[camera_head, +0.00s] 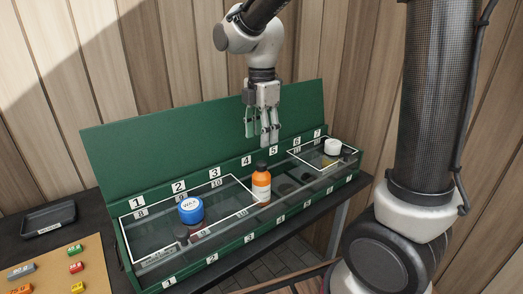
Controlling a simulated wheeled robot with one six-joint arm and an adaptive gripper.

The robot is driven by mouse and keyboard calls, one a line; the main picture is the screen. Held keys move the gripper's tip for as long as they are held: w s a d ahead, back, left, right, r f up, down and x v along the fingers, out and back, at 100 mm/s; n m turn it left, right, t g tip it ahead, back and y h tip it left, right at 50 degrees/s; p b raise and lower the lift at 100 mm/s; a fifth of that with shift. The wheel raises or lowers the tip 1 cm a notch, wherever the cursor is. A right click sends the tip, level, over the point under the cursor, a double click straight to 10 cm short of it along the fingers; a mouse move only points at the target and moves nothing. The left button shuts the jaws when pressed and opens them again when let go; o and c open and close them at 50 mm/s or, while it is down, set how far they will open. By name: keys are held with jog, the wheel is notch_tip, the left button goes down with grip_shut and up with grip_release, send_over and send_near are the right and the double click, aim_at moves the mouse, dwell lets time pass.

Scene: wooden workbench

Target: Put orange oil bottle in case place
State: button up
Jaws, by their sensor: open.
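The orange oil bottle (261,185) has a black cap and a white label. It stands upright in the middle of the long green case (110,160), between the two white-framed clear panels. My gripper (264,140) hangs above and just behind the bottle, fingers pointing down, open and empty. It is apart from the bottle's cap. The case has numbered places, with 1 to 7 along the back and along the front edge.
A blue wax jar (190,209) is at the case's left, and a white-lidded jar (333,148) is at its right. A black tray (48,219) and a board (60,262) with several small coloured blocks lie at the left. Dark round recesses show right of the bottle.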

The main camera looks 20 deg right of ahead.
jog(key=s+d+r+m+t, duration=0.2)
jog(key=s+d+m, duration=0.5)
jog(key=s+m, duration=0.2)
jog(key=s+d+r+m+t, duration=0.2)
jog(key=s+d+r+m, duration=0.1)
jog(key=s+d+m, duration=0.5)
jog(key=s+m, duration=0.2)
jog(key=m, duration=0.2)
jog(key=shift+r+m, duration=0.15)
jog(key=shift+m, duration=0.15)
